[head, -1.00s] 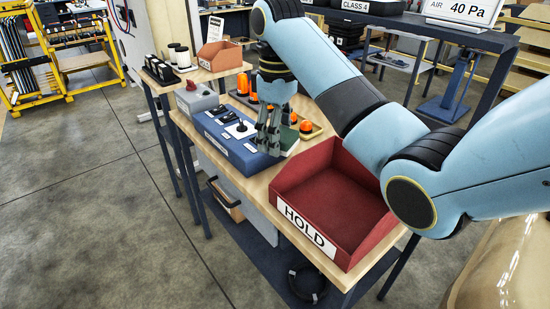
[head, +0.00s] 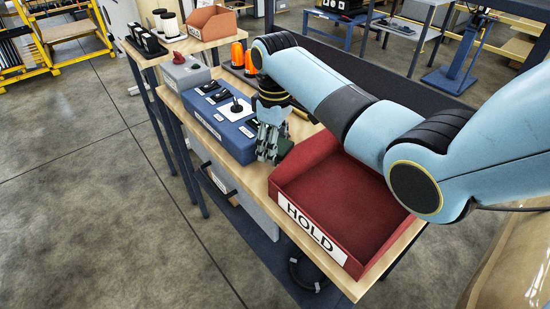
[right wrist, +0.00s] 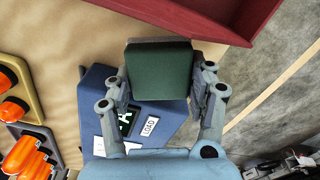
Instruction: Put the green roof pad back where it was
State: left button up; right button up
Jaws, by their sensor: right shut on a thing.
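The green roof pad (right wrist: 160,66) is a dark green square block, held between the fingers of my right gripper (right wrist: 162,78) in the right wrist view. In the head view my right gripper (head: 270,150) points down between the blue control box (head: 203,118) and the red HOLD bin (head: 345,200). Only a dark green edge of the pad (head: 286,148) shows there, behind the fingers. In the right wrist view the blue control box (right wrist: 165,120), with a LOAD label, lies partly behind the pad. I cannot tell the pad's height above the bench. My left gripper is out of view.
The red HOLD bin looks empty and also shows in the right wrist view (right wrist: 225,15). Orange lamps (head: 238,55) stand behind the control box. A grey box with a red button (head: 184,72) stands at its far end. The bench top (head: 262,190) is narrow.

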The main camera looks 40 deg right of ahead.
notch_tip(320, 180, down, 4)
jog(key=shift+r, duration=0.1)
jog(key=shift+f, duration=0.3)
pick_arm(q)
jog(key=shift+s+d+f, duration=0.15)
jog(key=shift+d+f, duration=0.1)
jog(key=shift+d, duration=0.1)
pick_arm(e)
jog(key=shift+f, duration=0.1)
jog(key=o, duration=1.2)
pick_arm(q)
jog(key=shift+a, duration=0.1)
pick_arm(e)
notch_tip(320, 180, up, 12)
jog(key=shift+r, duration=0.1)
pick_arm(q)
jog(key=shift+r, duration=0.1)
